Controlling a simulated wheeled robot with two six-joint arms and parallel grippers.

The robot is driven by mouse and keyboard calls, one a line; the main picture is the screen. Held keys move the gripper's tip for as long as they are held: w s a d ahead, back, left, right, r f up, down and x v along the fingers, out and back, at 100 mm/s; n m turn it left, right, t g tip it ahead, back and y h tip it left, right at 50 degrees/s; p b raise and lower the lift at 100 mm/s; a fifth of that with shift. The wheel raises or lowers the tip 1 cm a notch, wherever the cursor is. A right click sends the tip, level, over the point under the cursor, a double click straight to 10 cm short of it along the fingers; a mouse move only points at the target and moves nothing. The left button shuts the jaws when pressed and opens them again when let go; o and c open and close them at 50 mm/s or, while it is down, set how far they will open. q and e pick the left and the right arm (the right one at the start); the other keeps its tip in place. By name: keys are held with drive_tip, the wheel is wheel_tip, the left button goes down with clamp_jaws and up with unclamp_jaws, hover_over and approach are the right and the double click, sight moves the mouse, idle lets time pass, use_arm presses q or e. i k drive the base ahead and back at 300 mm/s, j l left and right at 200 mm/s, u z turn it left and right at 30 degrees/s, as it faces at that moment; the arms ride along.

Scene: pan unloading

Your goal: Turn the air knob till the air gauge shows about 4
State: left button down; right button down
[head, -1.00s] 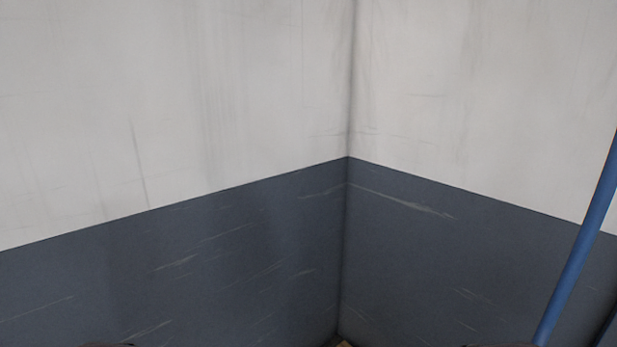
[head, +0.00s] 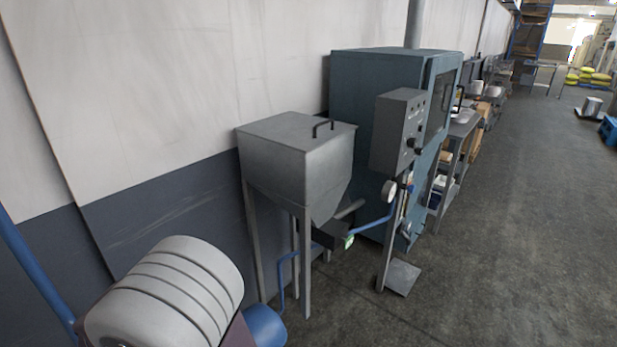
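A small round white-faced gauge (head: 389,191) sits on a thin post in front of the teal machine, below a grey control box. I see it at an angle, and its needle and numbers are too small to read. A blue pipe (head: 372,224) runs to the post just below the gauge. Small fittings sit on the post beside and under the gauge; I cannot tell which of them is the air knob. Neither of my grippers shows in the head view.
The grey control box (head: 398,132) is mounted before the teal machine (head: 352,80). A grey metal hopper (head: 292,150) on legs stands left of the post. A pale ribbed cylinder (head: 170,290) fills the lower left. The floor (head: 500,260) to the right is clear.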

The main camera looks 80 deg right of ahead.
sight(411, 189)
drive_tip(key=z, duration=3.25)
